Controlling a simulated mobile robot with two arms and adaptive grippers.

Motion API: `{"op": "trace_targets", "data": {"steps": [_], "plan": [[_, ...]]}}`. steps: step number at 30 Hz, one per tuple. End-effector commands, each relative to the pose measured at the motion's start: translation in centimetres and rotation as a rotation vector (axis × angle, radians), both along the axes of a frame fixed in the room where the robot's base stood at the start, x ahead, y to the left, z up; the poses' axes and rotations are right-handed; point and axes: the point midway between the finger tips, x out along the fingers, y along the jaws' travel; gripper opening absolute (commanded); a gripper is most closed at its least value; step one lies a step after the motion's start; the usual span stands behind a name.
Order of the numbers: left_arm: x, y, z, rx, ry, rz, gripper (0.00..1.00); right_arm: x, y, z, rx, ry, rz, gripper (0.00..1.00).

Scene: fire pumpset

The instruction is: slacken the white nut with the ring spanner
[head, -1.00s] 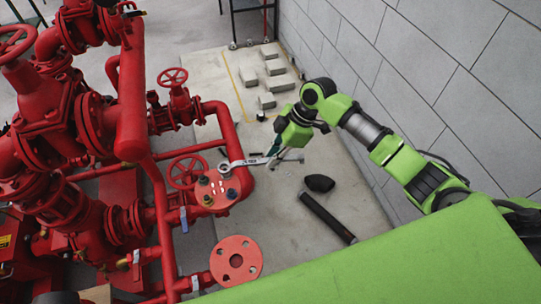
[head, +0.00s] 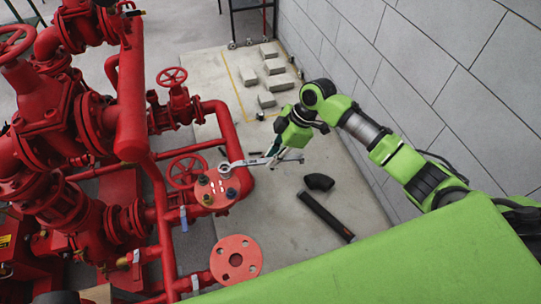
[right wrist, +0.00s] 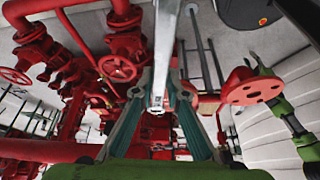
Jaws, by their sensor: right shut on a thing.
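The ring spanner (head: 251,161) is a long silver tool, seen in the head view lying roughly level over the red pipe beside the flange. My right gripper (head: 275,153) is shut on its shank. The spanner's ring end (head: 224,167) is at the upper right edge of the round red flange (head: 217,188), which carries several bolts and nuts. I cannot make out the white nut; the ring may cover it. I cannot tell whether the ring is seated or just above. In the right wrist view the spanner (right wrist: 165,50) runs up between my right gripper's fingers (right wrist: 158,105). My left gripper is not in view.
Red pumps, pipes and handwheels (head: 186,171) crowd the left. Another red flange (head: 236,260) is nearer. A black pipe (head: 326,216) and black elbow (head: 319,182) lie on the concrete plinth. Grey blocks (head: 277,84) stand farther back. A grey block wall (head: 440,80) bounds the right.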

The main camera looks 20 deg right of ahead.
Motion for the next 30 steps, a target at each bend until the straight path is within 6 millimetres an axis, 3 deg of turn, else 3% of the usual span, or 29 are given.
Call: {"op": "trace_targets", "data": {"steps": [30], "plan": [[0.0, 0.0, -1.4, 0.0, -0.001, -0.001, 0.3, 0.1, 0.1, -2.2, 0.002, -0.002, 0.001, 0.0]]}}
